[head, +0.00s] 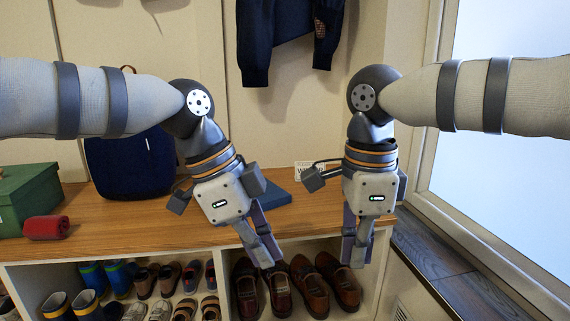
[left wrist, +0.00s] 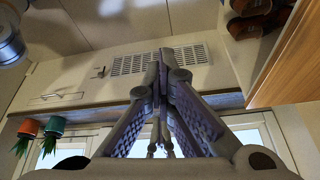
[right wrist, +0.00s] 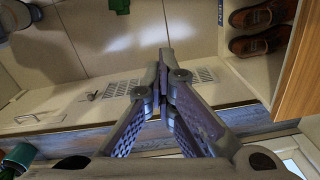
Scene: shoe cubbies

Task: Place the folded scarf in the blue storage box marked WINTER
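A red rolled or folded cloth bundle (head: 47,227), which may be the scarf, lies on the wooden bench top at the far left in the head view. A blue flat-looking thing (head: 280,197), perhaps part of the blue box, shows on the bench behind my grippers. My left gripper (head: 266,256) is shut and empty in front of the bench's front edge. My right gripper (head: 355,254) is shut and empty to its right. Both point down, far from the red bundle.
A green box (head: 28,198) stands behind the red bundle. A dark blue bag (head: 132,165) leans on the wall. Shoes (head: 310,285) fill the cubbies below the bench (head: 110,222). Dark clothing (head: 285,40) hangs above. A window (head: 500,120) is at right.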

